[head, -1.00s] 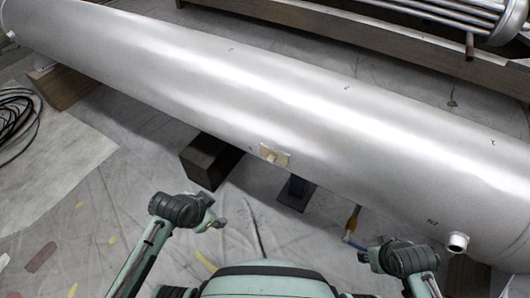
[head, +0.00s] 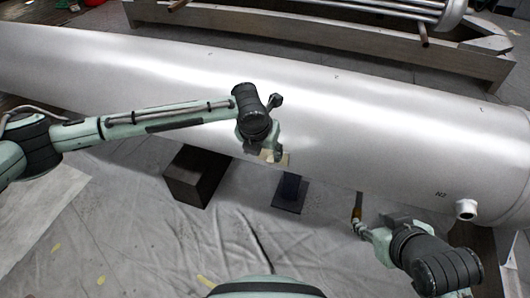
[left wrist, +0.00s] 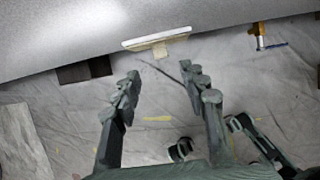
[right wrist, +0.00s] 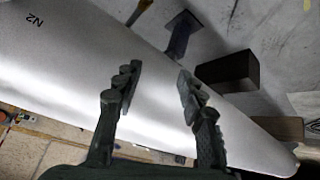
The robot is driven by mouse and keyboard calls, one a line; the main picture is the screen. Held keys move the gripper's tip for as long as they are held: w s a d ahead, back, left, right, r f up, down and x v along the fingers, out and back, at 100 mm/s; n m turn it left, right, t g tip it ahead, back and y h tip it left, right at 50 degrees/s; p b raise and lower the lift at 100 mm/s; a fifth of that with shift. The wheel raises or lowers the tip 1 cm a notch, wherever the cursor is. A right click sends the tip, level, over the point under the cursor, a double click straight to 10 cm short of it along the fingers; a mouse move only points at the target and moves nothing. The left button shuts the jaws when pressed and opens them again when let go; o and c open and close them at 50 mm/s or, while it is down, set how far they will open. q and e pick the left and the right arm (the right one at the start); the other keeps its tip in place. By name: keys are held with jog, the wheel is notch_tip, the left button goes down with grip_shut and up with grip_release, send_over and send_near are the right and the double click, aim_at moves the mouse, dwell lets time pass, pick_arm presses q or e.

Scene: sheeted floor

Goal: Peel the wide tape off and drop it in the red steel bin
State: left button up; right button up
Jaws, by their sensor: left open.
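The wide tape is a pale tan strip (head: 285,159) on the lower side of the big silver vessel (head: 330,110). In the left wrist view the tape (left wrist: 157,38) has a pale long edge and a small tan tab hanging below. My left gripper (head: 268,152) is right by it in the head view and partly covers it. In the left wrist view my left gripper (left wrist: 160,92) is open and empty, below the tape and apart from it. My right gripper (right wrist: 157,82) is open and empty over the vessel. It shows low at the right in the head view (head: 364,230).
Dark supports (head: 197,176) stand under the vessel. A nozzle (head: 466,209) juts out at the right. Wrinkled sheeting (head: 140,235) in front is mostly clear.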

aim_at(269, 162)
pick_arm(q)
jog(key=b+x, duration=0.1)
jog(key=x, duration=0.5)
jog(key=shift+w+d+f, duration=0.1)
jog(key=shift+f, duration=0.2)
jog(key=shift+w+f, duration=0.15)
jog(key=shift+f, duration=0.15)
pick_arm(e)
jog(key=w+a+r+t+y, duration=0.1)
jog(key=w+a+r+t, duration=0.2)
jog(key=w+a+r, duration=0.1)
jog(key=shift+w+a+r+n+y, duration=0.2)
jog(key=shift+w+a+n+y, duration=0.1)
jog(key=shift+a+y, duration=0.15)
pick_arm(q)
grip_shut()
jog(key=c, duration=0.8)
grip_release()
grip_shut()
jog(key=shift+r, duration=0.1)
pick_arm(e)
jog(key=shift+r, duration=0.1)
